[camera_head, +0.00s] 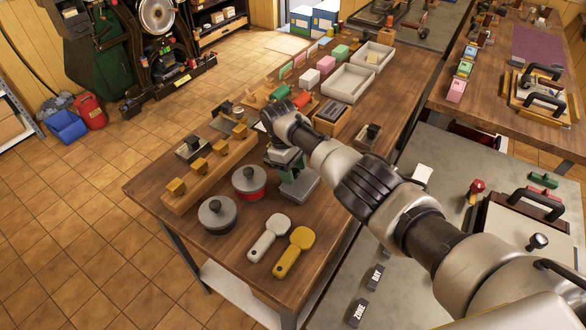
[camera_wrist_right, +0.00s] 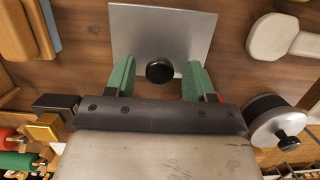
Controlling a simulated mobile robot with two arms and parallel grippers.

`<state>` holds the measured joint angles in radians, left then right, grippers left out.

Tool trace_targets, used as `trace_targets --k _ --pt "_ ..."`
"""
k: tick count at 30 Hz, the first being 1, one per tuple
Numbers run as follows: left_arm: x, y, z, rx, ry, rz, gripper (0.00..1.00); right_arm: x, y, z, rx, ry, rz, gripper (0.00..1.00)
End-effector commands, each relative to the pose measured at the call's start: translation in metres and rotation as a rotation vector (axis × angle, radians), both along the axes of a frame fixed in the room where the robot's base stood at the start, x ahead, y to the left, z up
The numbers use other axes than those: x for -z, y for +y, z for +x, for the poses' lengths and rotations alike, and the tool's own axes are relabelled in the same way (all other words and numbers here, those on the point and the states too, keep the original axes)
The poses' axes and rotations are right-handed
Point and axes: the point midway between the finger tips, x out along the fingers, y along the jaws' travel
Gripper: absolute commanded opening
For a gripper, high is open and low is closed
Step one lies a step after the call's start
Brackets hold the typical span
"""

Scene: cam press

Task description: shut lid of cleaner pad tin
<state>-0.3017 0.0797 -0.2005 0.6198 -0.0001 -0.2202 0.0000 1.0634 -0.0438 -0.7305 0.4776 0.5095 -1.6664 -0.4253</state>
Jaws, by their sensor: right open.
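A flat grey metal piece, which looks like the lid of the cleaner pad tin (camera_head: 302,191), lies on the wooden table under my right gripper. In the right wrist view its grey plate (camera_wrist_right: 160,28) fills the top centre, with a round black knob (camera_wrist_right: 160,70). My right gripper (camera_head: 288,172) is open, its green fingers (camera_wrist_right: 160,76) on either side of the knob with gaps. The gripper hides part of the piece, and I cannot tell how far the lid is open. My left gripper is not in view.
Two round grey-lidded pots (camera_head: 216,214) (camera_head: 249,181) stand left of the gripper. A white paddle (camera_head: 268,238) and a yellow paddle (camera_head: 294,252) lie in front. A wooden rack with yellow blocks (camera_head: 198,165) is at left; grey trays (camera_head: 344,83) are farther back.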

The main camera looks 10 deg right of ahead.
Motion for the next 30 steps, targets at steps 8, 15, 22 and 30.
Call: trace_targets --k 8,15,22,30 --pt "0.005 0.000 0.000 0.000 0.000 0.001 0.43 -0.038 0.007 0.008 -0.001 -0.006 0.001 0.54" --pt "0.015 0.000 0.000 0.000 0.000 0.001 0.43 -0.082 0.015 0.016 0.000 -0.003 0.001 0.54" --pt "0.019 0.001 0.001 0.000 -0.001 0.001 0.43 -0.102 0.019 0.019 0.000 0.000 0.000 0.54" --pt "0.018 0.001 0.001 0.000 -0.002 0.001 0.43 -0.104 0.019 0.019 -0.001 0.000 0.000 0.54"
